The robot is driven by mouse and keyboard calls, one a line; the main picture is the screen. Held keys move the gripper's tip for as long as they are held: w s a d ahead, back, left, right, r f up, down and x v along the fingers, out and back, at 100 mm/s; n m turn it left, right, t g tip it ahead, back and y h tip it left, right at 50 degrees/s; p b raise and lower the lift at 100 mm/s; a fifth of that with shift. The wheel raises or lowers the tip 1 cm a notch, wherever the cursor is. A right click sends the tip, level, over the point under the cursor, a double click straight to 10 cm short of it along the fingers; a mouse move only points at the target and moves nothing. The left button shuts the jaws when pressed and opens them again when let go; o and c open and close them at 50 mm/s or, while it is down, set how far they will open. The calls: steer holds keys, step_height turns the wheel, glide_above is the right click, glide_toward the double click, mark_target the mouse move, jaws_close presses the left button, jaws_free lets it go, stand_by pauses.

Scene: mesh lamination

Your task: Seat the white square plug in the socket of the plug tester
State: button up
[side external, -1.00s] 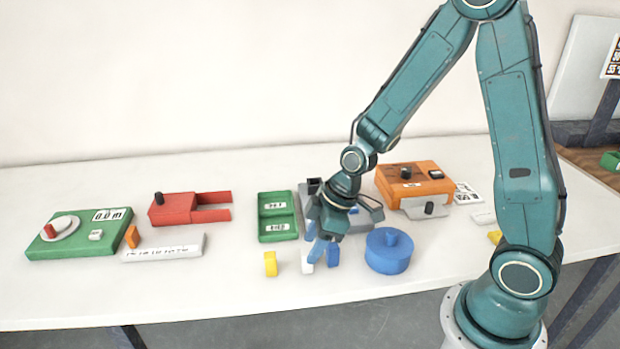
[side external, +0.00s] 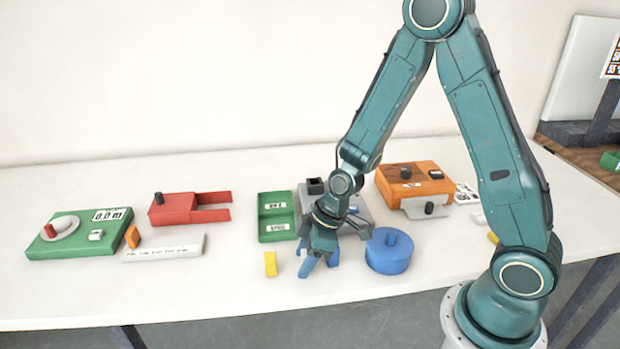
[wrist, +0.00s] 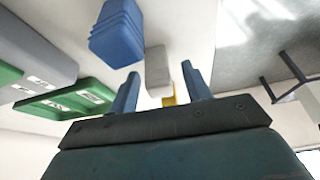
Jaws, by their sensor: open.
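The white square plug (wrist: 157,68) shows in the wrist view between the two blue fingertips of my gripper (wrist: 160,72), with space on both sides. In the side view my gripper (side external: 304,262) is low at the front of the table, and its fingers and body hide the plug. My gripper is open; I cannot tell how deep the plug sits between the fingers. The grey plug tester (side external: 359,210) stands behind my gripper, partly covered by it, with a black socket block (side external: 315,186) at its back left. The tester's grey body also shows in the wrist view (wrist: 35,45).
A green tray (side external: 262,234) stands behind left, an orange box (side external: 440,182) behind right. The front strip is clear.

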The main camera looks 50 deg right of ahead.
steer(key=shift+w+a+f, duration=0.1)
steer(key=shift+f, duration=0.25)
stand_by(0.3)
jaws_close()
